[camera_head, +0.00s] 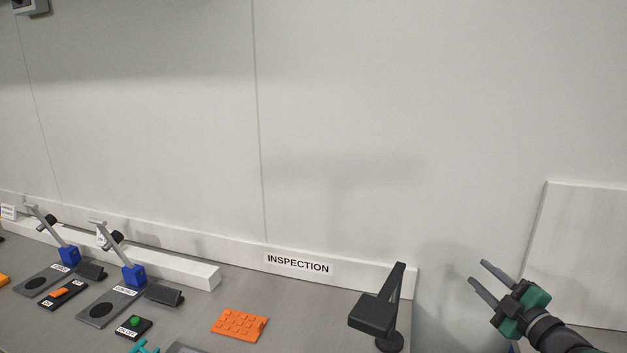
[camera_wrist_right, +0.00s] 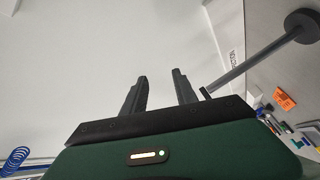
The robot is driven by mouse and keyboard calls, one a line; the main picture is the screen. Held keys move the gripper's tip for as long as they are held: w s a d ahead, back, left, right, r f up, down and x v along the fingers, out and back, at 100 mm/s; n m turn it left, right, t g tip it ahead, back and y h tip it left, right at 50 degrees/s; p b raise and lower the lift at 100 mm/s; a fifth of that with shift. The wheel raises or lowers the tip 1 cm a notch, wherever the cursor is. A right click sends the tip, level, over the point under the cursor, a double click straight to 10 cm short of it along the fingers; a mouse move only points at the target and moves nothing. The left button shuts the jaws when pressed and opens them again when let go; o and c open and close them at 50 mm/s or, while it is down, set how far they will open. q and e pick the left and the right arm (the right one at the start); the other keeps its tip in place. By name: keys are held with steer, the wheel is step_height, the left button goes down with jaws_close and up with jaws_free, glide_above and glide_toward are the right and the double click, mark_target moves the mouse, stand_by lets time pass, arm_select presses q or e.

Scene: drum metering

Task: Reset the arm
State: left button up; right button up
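My right gripper (camera_head: 484,278) is at the lower right in the head view, in front of the wall and to the right of the bench. Its two grey fingers are apart with nothing between them. In the right wrist view the two dark fingers (camera_wrist_right: 160,92) also stand apart and empty, facing the pale wall. My left gripper is not recognisable in the head view; a small teal piece (camera_head: 144,347) is cut off at the bottom edge, and I cannot tell what it belongs to.
A black lamp (camera_head: 374,316) stands at the right end of the grey bench (camera_head: 290,300), near my right gripper. An orange tray (camera_head: 239,324), a green-button box (camera_head: 134,326) and two blue-based stands (camera_head: 133,274) are farther left. A white panel (camera_head: 580,255) is behind at right.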

steer(key=s+a+f+m+g+h+p, duration=0.2)
steer(key=s+a+f+m+g+h, duration=0.55)
steer(key=f+m, duration=0.4)
arm_select(q)
steer(key=v, duration=0.2)
steer(key=w+p+v, duration=0.1)
steer(key=shift+s+a+r, duration=0.15)
steer(key=shift+r, duration=0.35)
arm_select(e)
steer(key=s+a+f+m+g+y, duration=0.1)
steer(key=s+a+f+g, duration=0.3)
steer(key=s, duration=0.7)
steer(key=s+a+f+m+g+y, duration=0.2)
steer(key=s+a+f+g, duration=0.2)
steer(key=s, duration=0.7)
steer(key=a+f, duration=0.2)
steer(key=a, duration=0.2)
steer(key=shift+s+f+m, duration=0.15)
steer(key=shift+f+m, duration=0.15)
steer(key=shift+m, duration=0.05)
arm_select(q)
steer(key=shift+a, duration=0.3)
arm_select(e)
steer(key=shift+a, duration=0.3)
arm_select(q)
steer(key=shift+d, duration=0.2)
arm_select(e)
steer(key=shift+d, duration=0.2)
